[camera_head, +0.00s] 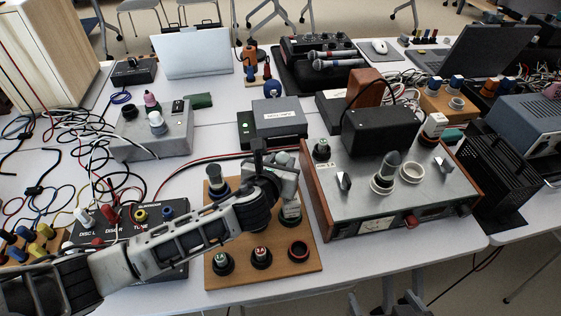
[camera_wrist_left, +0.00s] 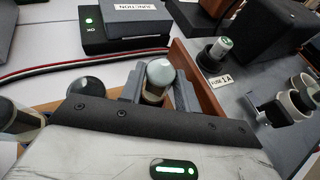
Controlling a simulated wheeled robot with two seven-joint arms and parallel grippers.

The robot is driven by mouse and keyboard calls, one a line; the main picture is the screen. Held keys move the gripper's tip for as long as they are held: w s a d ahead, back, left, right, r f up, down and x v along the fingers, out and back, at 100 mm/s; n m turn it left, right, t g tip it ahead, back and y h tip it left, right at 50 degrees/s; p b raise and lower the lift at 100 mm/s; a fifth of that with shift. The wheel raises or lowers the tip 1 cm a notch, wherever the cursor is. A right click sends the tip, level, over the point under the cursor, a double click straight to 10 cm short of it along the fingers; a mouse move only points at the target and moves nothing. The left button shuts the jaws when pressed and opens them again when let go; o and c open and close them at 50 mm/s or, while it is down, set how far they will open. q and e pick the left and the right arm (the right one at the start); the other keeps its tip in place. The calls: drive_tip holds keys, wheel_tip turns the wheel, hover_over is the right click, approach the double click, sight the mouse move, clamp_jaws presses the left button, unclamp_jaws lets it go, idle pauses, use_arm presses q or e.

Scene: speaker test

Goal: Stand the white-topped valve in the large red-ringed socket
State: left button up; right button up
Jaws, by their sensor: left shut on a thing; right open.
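My left gripper (camera_head: 284,172) is shut on the white-topped valve and holds it over the right side of the wooden socket board (camera_head: 238,273). In the left wrist view the valve (camera_wrist_left: 160,74) has a pale domed top and a tan part below, between my two grey fingers (camera_wrist_left: 158,92). In the head view the dome (camera_head: 282,158) shows just behind the gripper. The valve's lower end is hidden. The red-ringed socket (camera_head: 298,250) is at the board's front right corner, empty, in front of the gripper. My right gripper does not show.
A small white labelled piece (camera_head: 290,213) stands below my gripper. A dark valve (camera_head: 215,190) and capped pieces (camera_head: 222,263) (camera_head: 261,257) stand on the board. A metal-topped amplifier (camera_head: 355,215) is close on the right. A black box (camera_head: 165,267) lies under my forearm.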

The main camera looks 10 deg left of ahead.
use_arm(q)
drive_tip(key=shift+f, duration=0.3)
drive_tip(key=o, duration=1)
drive_tip(key=shift+r, duration=0.35)
drive_tip(key=p+v, duration=0.1)
drive_tip(key=v, duration=1.1)
drive_tip(key=shift+f, duration=0.1)
